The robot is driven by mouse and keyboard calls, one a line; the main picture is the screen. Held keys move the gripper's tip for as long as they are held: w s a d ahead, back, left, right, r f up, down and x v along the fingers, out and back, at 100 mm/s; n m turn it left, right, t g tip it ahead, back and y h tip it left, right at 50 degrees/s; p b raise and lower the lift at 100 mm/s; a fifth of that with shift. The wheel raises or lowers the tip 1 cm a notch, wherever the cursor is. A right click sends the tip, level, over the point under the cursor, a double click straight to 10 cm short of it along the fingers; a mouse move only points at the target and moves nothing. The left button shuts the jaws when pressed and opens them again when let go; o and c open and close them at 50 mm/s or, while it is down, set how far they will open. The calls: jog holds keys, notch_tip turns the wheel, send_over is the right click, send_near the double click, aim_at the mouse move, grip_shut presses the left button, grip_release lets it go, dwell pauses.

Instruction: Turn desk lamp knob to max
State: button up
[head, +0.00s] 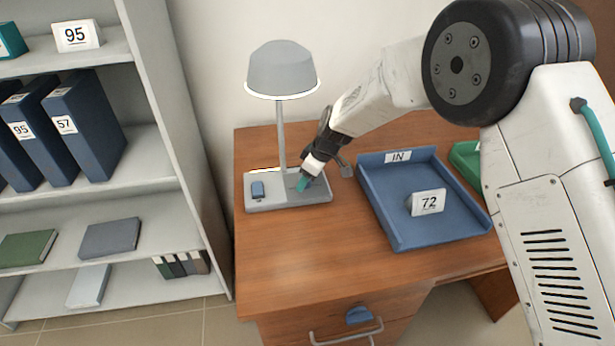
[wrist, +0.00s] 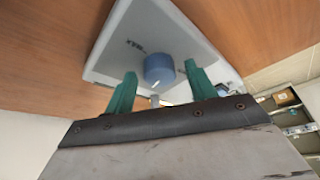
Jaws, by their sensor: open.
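The desk lamp (head: 282,72) stands at the left of the wooden desk, with a grey shade, a thin post and a flat grey base (head: 262,206). A blue control (head: 258,190) sits on the left part of the base. In the wrist view a round blue knob (wrist: 158,68) with a small pale mark stands on the light base (wrist: 118,50), beside small dark lettering. My gripper (head: 304,184) is low over the right part of the base. Its teal fingers (wrist: 160,70) are open, one on each side of the knob in that picture; contact cannot be told.
A blue tray (head: 399,233) labelled IN, holding a 72 card (head: 427,202), lies right of the lamp. A green tray (head: 466,158) is partly behind my arm. A shelf unit (head: 185,120) with binders stands left. The desk front is clear.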

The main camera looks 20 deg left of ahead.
jog(key=c, duration=1)
jog(key=m+t, duration=0.1)
jog(key=m, duration=0.3)
jog(key=shift+s+m+t+h, duration=0.15)
jog(key=shift+m+t+h, duration=0.15)
jog(key=shift+t, duration=0.1)
jog(key=m+t+h, duration=0.1)
jog(key=m, duration=0.3)
jog(key=shift+a+m, duration=0.15)
jog(key=shift+m, duration=0.15)
jog(key=m+h, duration=0.1)
jog(key=m, duration=0.1)
jog(key=m+t, duration=0.1)
jog(key=m, duration=0.1)
jog(key=shift+s+a+m+h, duration=0.1)
jog(key=shift+m+h, duration=0.2)
jog(key=shift+h, duration=0.1)
jog(key=shift+m+h, duration=0.8)
jog(key=shift+m, duration=1.4)
